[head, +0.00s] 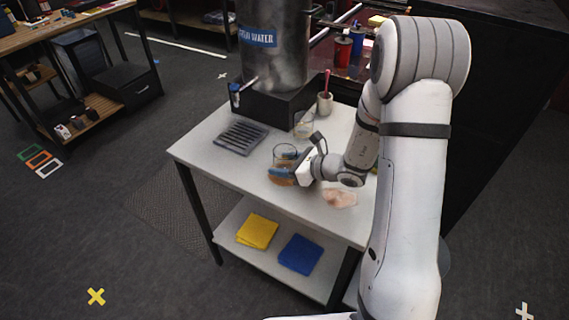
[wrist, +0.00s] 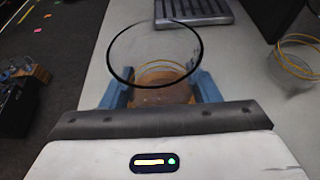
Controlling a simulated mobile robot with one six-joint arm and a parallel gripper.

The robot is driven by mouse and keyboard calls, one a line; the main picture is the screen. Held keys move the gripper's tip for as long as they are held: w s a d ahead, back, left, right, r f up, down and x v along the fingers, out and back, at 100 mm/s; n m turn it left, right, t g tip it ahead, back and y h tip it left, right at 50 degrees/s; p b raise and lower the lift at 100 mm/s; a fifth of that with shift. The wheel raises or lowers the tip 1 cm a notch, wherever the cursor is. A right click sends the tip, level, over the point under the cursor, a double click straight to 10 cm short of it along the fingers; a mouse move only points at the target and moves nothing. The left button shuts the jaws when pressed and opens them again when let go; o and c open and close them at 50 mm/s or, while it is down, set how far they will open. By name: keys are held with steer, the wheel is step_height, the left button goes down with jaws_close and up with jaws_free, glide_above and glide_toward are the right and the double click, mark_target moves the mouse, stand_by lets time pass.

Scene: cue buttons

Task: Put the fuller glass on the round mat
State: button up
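A clear glass (head: 284,152) with yellowish rings stands upright between the blue fingers of my gripper (head: 284,173). In the wrist view, a finger lies against each side of this glass (wrist: 155,45), with no clear gap.
A grey slotted tray (head: 241,137) lies behind left on the white table (head: 206,150). A metal water dispenser (head: 272,50) stands on a black box. A cup with a pink stick (head: 325,103) is beside it. A pinkish flat item (head: 340,197) lies at the front right.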

steer(key=o, duration=0.4)
steer(key=shift+o, duration=0.2)
